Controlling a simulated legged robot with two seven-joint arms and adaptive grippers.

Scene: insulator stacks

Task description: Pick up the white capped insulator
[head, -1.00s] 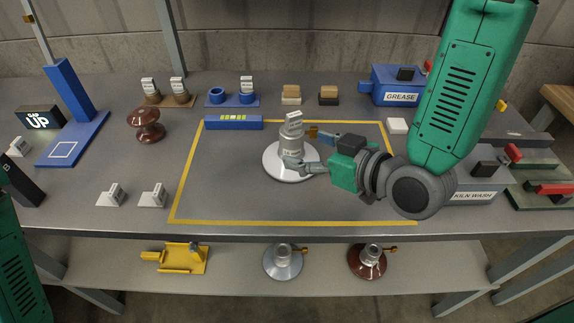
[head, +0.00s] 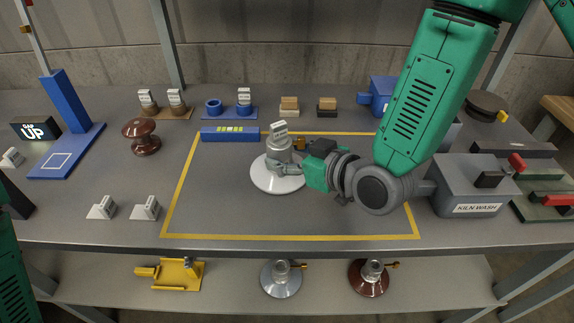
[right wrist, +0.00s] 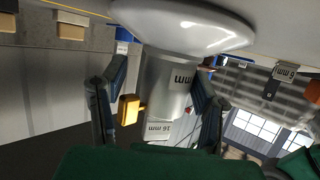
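The white capped insulator (head: 265,178) stands upright inside the yellow outline, a glossy white disc with a grey metal cap (head: 278,150) and a pale tag on top. My right gripper (head: 288,160) is at the cap from the right, one finger in front of it. In the right wrist view the cap (right wrist: 168,85) lies between my two fingers (right wrist: 160,95), with a gap at the left finger. A small brass piece (right wrist: 129,108) shows beside the cap. The far finger is mostly hidden in the head view. My left gripper is not in view.
A blue level-like bar (head: 229,134) lies just behind left. The kiln wash box (head: 468,190) is near my right arm. A brown insulator (head: 141,137) stands left. Grey and brown insulators (head: 281,279) sit on the lower shelf. The outlined area's front is clear.

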